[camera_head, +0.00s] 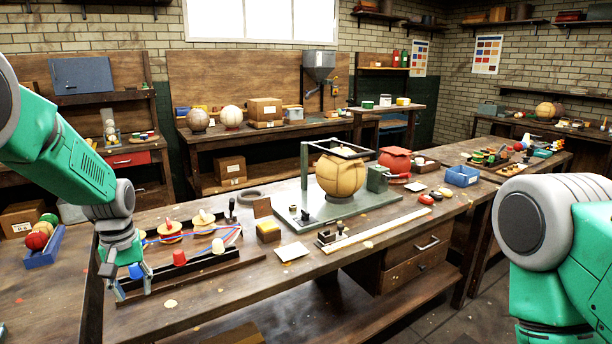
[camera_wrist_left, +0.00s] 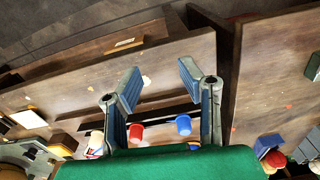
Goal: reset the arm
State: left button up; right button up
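My left gripper (camera_head: 132,284) hangs from the green left arm at the left of the head view, over the near left end of the long wooden bench (camera_head: 215,305). In the left wrist view its two fingers (camera_wrist_left: 158,88) are spread wide with nothing between their tips, so it is open and empty. A dark rack (camera_head: 185,277) lies close beside it on the bench, with a red piece (camera_head: 179,258) and a pale piece (camera_head: 218,246). The wrist view shows a red piece (camera_wrist_left: 136,133) and a blue piece (camera_wrist_left: 183,124) beyond the gripper's base. My right gripper is outside both views.
A stitched tan leather ball (camera_head: 340,175) sits in a green metal stand (camera_head: 305,213) mid-bench. A blue tray (camera_head: 462,176) stands farther right. A blue box of coloured balls (camera_head: 42,247) is at the far left. The bench's near edge is mostly clear.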

pick_arm(q)
jog(key=s+d+f+m+b, duration=0.25)
jog(key=s+f, duration=0.55)
jog(key=f, duration=0.4)
jog(key=s+d+f+m+b, duration=0.1)
jog(key=s+f+b, duration=0.2)
jog(key=s+f, duration=0.75)
jog(key=s+d+f+m+b, duration=0.1)
jog(key=s+f, duration=0.3)
jog(key=s, duration=0.5)
jog(key=s+d+f+m+b, duration=0.2)
jog(key=s+d+f+b, duration=0.1)
jog(key=s, duration=0.7)
jog(key=shift+s+d+f+t, duration=0.3)
jog(key=shift+d+f, duration=0.2)
jog(key=shift+f, duration=0.1)
